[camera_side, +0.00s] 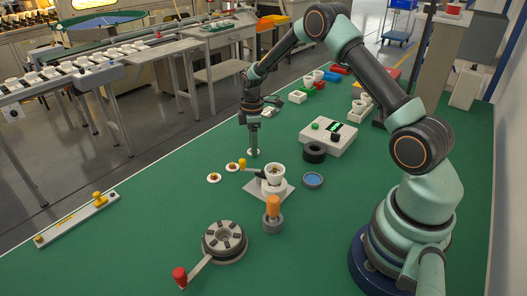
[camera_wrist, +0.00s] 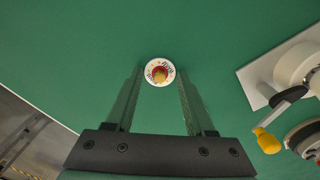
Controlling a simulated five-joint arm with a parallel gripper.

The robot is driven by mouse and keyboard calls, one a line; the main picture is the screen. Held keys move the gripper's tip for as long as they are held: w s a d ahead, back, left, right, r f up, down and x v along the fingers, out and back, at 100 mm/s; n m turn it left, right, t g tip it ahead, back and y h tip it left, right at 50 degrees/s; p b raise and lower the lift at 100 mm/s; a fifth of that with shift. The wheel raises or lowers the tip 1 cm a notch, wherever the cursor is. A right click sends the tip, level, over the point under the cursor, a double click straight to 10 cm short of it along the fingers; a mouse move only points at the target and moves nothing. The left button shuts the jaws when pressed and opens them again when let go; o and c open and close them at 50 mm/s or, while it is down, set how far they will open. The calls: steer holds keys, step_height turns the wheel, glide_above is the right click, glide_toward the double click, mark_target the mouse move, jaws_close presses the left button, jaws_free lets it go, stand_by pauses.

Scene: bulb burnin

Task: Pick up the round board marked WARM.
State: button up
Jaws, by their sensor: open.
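A small white round board (camera_wrist: 152,80) with red marks and a raised red and yellow middle lies flat on the green bench. In the wrist view it sits between my two fingers, near their tips, with bare green on both sides. Its lettering is too small to read surely. My gripper (camera_side: 254,151) points straight down over a white disc (camera_side: 249,153) in the side view, mostly hidden by the fingers. My gripper (camera_wrist: 158,84) is open and empty. Two more round boards, a near one (camera_side: 214,178) and a farther one (camera_side: 232,167), lie to its left; their markings are unreadable.
A white cup fixture (camera_side: 275,172) with a yellow-knobbed lever stands just right of the boards; its yellow knob (camera_wrist: 268,141) shows in the wrist view. A grey rotary fixture (camera_side: 225,241) and an orange-handled tool (camera_side: 273,208) are nearer.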

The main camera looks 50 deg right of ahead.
jaws_close()
step_height(320, 180, up, 24)
steer(key=shift+r, duration=0.25)
stand_by(1.0)
